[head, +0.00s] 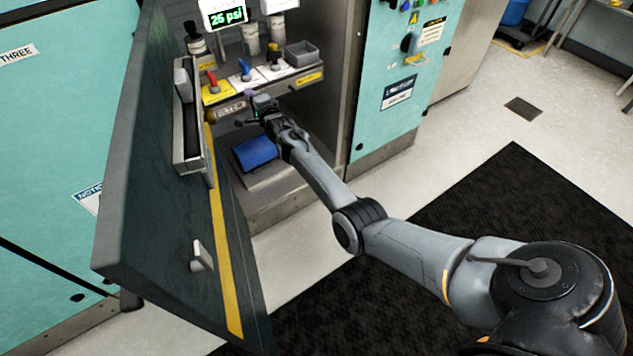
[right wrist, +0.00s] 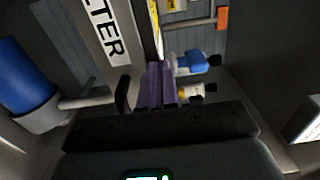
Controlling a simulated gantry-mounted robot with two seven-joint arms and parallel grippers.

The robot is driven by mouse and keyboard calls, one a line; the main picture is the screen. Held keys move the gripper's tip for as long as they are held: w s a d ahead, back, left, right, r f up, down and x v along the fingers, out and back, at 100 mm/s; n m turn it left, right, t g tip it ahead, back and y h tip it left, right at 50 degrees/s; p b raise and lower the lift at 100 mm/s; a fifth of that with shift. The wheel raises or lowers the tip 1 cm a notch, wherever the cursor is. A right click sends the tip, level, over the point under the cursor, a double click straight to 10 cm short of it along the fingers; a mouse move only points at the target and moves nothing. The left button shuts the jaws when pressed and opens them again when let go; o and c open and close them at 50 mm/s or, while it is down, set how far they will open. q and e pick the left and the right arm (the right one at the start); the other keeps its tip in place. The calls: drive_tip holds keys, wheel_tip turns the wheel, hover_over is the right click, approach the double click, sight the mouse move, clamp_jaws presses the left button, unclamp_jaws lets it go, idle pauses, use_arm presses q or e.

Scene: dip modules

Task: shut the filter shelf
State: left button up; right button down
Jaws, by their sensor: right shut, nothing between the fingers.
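The filter shelf (head: 272,176) is a grey tray low in the open cabinet, with a blue cylinder (head: 256,151) on it. The blue cylinder (right wrist: 24,78) also shows at the left of the right wrist view. A "FILTER" label (head: 230,109) is on the ledge front above the shelf and shows large in the right wrist view (right wrist: 106,36). My right gripper (head: 249,93) is at that ledge, beside the label and above the shelf. Its purple fingertips (right wrist: 156,86) are together with nothing between them. My left gripper is out of view.
The ledge above holds red and blue valve handles (head: 246,71) and a small grey bin (head: 301,54). A large open cabinet door (head: 170,220) stands to the left, with a bracket on its inner side. A dark mat (head: 490,220) covers the floor at right.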

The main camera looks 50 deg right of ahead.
drive_tip(key=shift+w+d, duration=0.3)
drive_tip(key=shift+w, duration=0.25)
drive_tip(key=shift+a+f, duration=0.1)
drive_tip(key=shift+f, duration=0.25)
